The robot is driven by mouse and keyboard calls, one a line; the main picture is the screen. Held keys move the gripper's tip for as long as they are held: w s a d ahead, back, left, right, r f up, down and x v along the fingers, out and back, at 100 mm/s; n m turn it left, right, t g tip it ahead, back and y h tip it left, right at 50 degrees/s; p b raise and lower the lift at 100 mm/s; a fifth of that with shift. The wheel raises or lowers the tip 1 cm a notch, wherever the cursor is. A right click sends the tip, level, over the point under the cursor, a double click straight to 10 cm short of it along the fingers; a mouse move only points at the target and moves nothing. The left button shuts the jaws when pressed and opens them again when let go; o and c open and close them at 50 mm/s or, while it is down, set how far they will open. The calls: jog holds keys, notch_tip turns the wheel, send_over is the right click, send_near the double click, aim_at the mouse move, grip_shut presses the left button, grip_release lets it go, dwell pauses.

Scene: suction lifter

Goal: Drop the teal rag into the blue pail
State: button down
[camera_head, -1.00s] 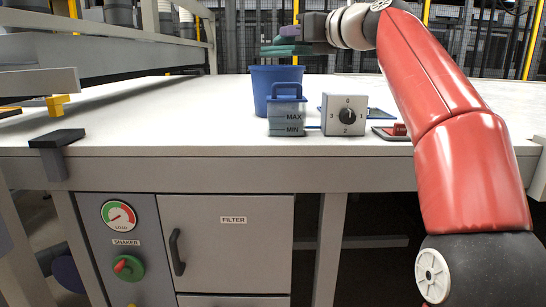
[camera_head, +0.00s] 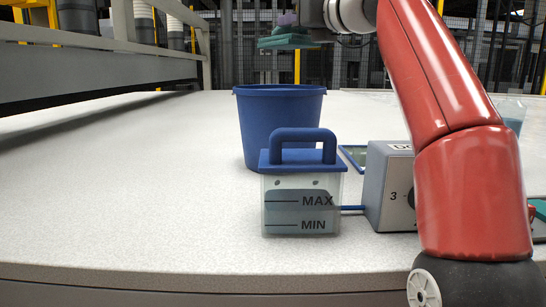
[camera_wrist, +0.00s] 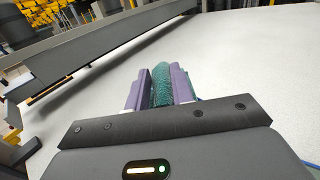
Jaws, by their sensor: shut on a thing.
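The teal rag (camera_head: 287,41) is held by my gripper (camera_head: 288,20) above the blue pail (camera_head: 272,130). In the wrist view the rag (camera_wrist: 161,85) is pinched between the two purple fingers of my gripper (camera_wrist: 160,88). In the head view the rag hangs a short way above the pail's rim, with a gap between them. The pail stands upright on the white bench; its inside is hidden by its front wall.
A clear container (camera_head: 302,205) with a blue handled lid and MAX and MIN marks stands in front of the pail. A grey dial box (camera_head: 388,185) is right of it, partly behind my arm. The bench top (camera_head: 120,180) is clear at left.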

aim_at(296, 47)
jog(key=shift+s+f, duration=0.2)
jog(key=shift+f, duration=0.3)
jog(key=shift+f+b, duration=0.3)
jog(key=shift+f, duration=2)
jog(key=c, duration=1.1)
grip_release()
jog(key=shift+b+v, duration=0.9)
jog(key=shift+v, duration=2.95)
